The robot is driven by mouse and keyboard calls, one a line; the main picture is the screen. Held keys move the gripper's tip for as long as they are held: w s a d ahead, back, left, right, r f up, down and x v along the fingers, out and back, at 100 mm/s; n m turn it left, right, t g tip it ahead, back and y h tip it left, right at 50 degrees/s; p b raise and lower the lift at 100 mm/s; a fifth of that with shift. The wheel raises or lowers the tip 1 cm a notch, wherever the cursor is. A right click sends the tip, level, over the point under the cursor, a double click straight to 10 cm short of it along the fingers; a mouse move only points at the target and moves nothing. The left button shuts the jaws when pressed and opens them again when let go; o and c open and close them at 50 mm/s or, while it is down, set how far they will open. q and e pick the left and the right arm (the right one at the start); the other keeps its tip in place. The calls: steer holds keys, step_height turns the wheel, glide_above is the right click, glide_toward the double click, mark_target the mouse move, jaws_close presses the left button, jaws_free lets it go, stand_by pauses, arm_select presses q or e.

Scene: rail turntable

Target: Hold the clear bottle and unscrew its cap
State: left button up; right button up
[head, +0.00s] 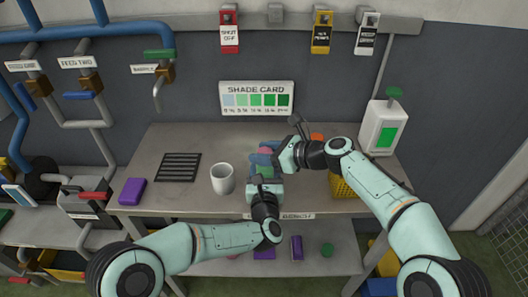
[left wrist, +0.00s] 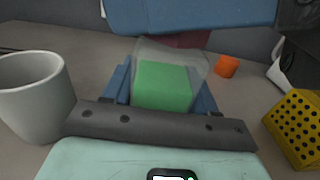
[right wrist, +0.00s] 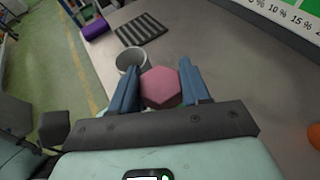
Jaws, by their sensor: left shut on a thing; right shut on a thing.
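The clear bottle (left wrist: 172,52) stands upright with green contents (left wrist: 162,86) showing through its lower part. My left gripper (left wrist: 162,92) is shut on the bottle's body, with one blue finger on each side. The pink six-sided cap (right wrist: 160,88) is between the blue fingers of my right gripper (right wrist: 160,85), which is shut on it. In the left wrist view a right finger hides most of the cap (left wrist: 185,39). In the head view my right gripper (head: 264,156) is just above my left gripper (head: 264,186), and they largely hide the bottle. I cannot tell whether the cap is loose.
A white mug (head: 222,180) stands left of the bottle. A black slotted mat (head: 178,167) and a purple block (head: 132,191) lie farther left. A yellow perforated basket (head: 343,187) and an orange object (head: 317,137) are at the right. A white dispenser (head: 383,127) stands behind.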

mark_target(265, 151)
steer(key=shift+w+d+n+g, duration=0.3)
steer(key=shift+d+n+g, duration=0.1)
steer(key=o, duration=1.2)
steer(key=shift+o, duration=0.2)
steer(key=shift+s+a, duration=0.1)
steer(key=shift+a, duration=0.1)
steer(key=shift+s, duration=0.1)
steer(key=shift+a+r, duration=0.1)
steer(key=shift+r, duration=1.9)
